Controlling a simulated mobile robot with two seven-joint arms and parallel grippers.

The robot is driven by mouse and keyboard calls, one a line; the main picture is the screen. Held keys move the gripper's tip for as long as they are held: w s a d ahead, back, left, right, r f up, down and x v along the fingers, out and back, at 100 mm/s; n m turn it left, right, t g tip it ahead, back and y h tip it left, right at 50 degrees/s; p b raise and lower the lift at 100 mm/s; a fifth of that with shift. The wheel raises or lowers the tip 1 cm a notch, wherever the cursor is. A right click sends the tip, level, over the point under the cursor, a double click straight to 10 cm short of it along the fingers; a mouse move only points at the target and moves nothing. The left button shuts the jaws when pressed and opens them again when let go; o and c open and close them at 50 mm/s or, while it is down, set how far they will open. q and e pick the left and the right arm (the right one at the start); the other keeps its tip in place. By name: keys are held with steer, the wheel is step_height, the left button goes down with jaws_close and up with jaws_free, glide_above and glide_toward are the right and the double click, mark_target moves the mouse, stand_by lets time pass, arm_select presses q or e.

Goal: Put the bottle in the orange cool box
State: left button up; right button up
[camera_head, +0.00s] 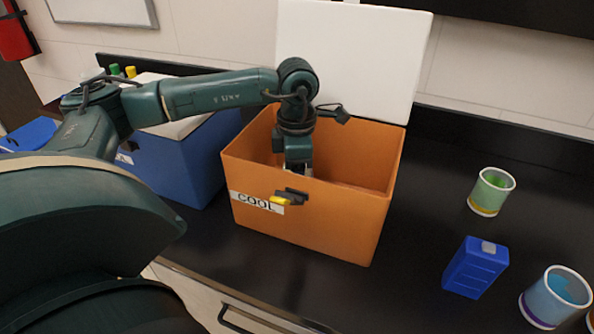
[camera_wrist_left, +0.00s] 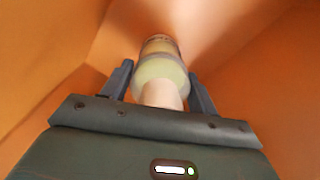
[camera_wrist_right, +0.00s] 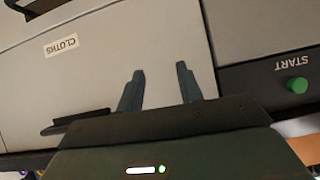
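The orange cool box (camera_head: 310,220), labelled COOL, stands open on the black counter with its white lid (camera_head: 350,60) raised behind it. My left gripper (camera_head: 298,168) reaches down inside it; its fingertips are hidden behind the front wall. In the left wrist view, the bottle (camera_wrist_left: 160,72), pale green with a whitish cap toward the camera, is between the fingers of the left gripper (camera_wrist_left: 162,78), which appear to touch both sides. Orange walls surround it. Whether its base touches the floor cannot be told. My right gripper (camera_wrist_right: 160,75) is open and empty.
A blue box (camera_head: 180,165) stands left of the orange one. A green cup (camera_head: 491,192), a blue container (camera_head: 475,267) and a blue cup (camera_head: 555,298) stand on the right. The right wrist view shows a CLOTHS label (camera_wrist_right: 61,46) and a green START button (camera_wrist_right: 297,85).

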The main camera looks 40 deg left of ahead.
arm_select(q)
steer(key=o, duration=0.3)
arm_select(e)
steer(key=shift+w+r, duration=0.1)
steer(key=shift+r, duration=0.25)
arm_select(q)
steer(key=shift+r, duration=0.3)
step_height(320, 180, up, 12)
steer(key=shift+f+b, duration=0.1)
steer(key=shift+b, duration=0.25)
arm_select(e)
steer(key=shift+a+f, duration=0.15)
